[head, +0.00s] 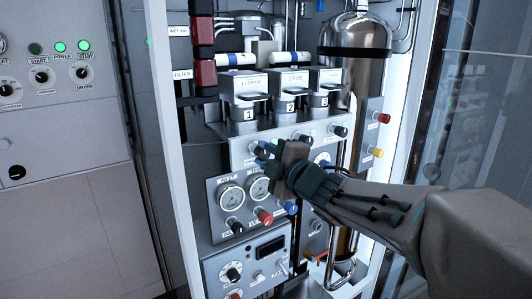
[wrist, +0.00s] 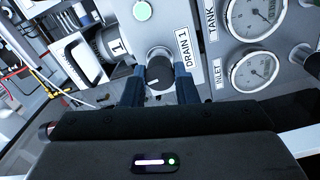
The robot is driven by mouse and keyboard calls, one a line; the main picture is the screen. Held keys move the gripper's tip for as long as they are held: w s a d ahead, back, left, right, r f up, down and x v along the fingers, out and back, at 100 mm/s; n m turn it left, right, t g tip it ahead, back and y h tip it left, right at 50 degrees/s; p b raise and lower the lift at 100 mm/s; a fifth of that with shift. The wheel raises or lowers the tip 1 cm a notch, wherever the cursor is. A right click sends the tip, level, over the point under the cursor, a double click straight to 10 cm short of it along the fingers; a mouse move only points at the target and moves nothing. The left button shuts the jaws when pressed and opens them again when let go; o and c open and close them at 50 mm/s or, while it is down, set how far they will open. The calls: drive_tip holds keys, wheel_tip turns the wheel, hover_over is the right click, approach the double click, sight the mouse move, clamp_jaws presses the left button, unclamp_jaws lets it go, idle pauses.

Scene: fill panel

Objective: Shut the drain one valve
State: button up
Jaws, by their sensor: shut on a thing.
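The drain one valve is a black round knob (wrist: 160,73) with a white pointer line, beside the label "DRAIN 1" (wrist: 184,48) in the wrist view. My gripper (wrist: 158,88) has one dark finger on each side of this knob and is shut on it. In the head view my gripper (head: 262,152) reaches in from the right to the upper row of knobs on the panel.
Gauges (head: 231,197) and a red knob (head: 264,216) sit just below my gripper. Numbered filter units (head: 285,105) stand above it. A black knob (head: 340,131) is to the right. A steel cylinder (head: 358,65) and a glass door (head: 485,120) are further right.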

drive_tip(key=shift+m, duration=0.6)
drive_tip(key=o, duration=1)
drive_tip(key=shift+s+d, duration=0.1)
drive_tip(key=shift+s+d, duration=0.15)
drive_tip(key=shift+s, duration=0.1)
drive_tip(key=p+v, duration=0.3)
drive_tip(key=v, duration=1)
